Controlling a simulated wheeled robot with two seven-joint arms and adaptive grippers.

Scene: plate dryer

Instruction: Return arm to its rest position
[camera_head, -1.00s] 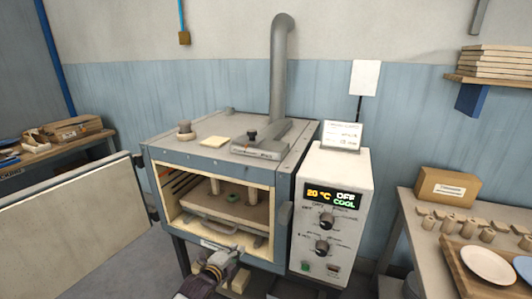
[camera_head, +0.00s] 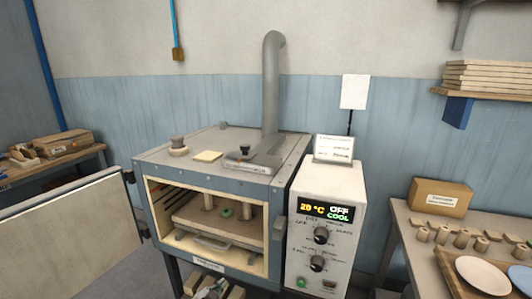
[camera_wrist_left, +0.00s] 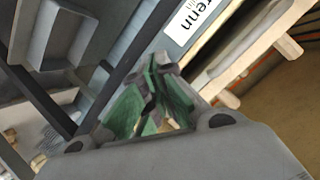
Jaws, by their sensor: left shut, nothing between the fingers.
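My left gripper (camera_head: 213,289) shows at the bottom edge of the head view, in front of and below the open plate dryer (camera_head: 210,170). Most of its arm is cut off by the frame. In the left wrist view its green-padded fingers (camera_wrist_left: 152,92) are together with nothing between them. A white label and pale wooden bars show beyond the fingers there. The dryer door (camera_head: 70,228) stands swung open to the left. Inside the chamber, a plate stack with short posts and a small green ring (camera_head: 226,213) sits on a rack. My right gripper is not in view.
The control box (camera_head: 325,230) on the dryer's right reads 20 °C, OFF, COOL. A right-hand bench holds a cardboard box (camera_head: 438,197), several small clay pieces and a tray with plates (camera_head: 482,272). A workbench (camera_head: 45,170) stands at the far left.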

